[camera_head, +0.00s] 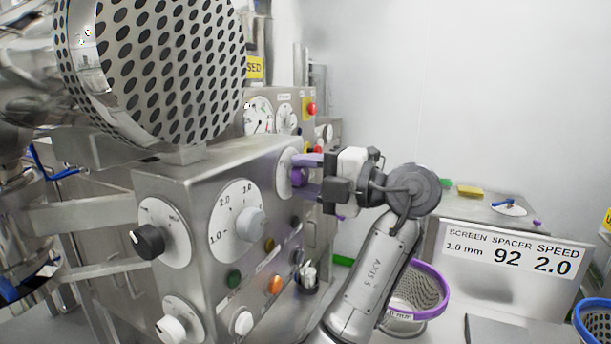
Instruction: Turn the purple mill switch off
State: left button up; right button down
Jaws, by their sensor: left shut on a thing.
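The purple mill switch (297,178) sits on a round white dial plate on the side of the steel control box (190,185). My left gripper (306,176) reaches it from the right, with its two fingers one above the other around the switch. The gripper is shut on the switch. The fingers hide part of the switch and its dial, so I cannot read the position it points to. My right gripper is not in view.
The box front carries a black knob (148,242), a grey knob (251,222), white knobs and small coloured buttons. A large perforated screen (150,70) hangs above it. A purple-rimmed basket (432,290) and a sign (515,252) stand at right.

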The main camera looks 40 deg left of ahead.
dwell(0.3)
pick_arm(q)
jog(key=o, duration=0.9)
jog(key=shift+o, duration=0.2)
jog(key=p+v, duration=0.3)
jog(key=v, duration=1.1)
jog(key=shift+p, duration=0.3)
jog(key=shift+a, duration=0.1)
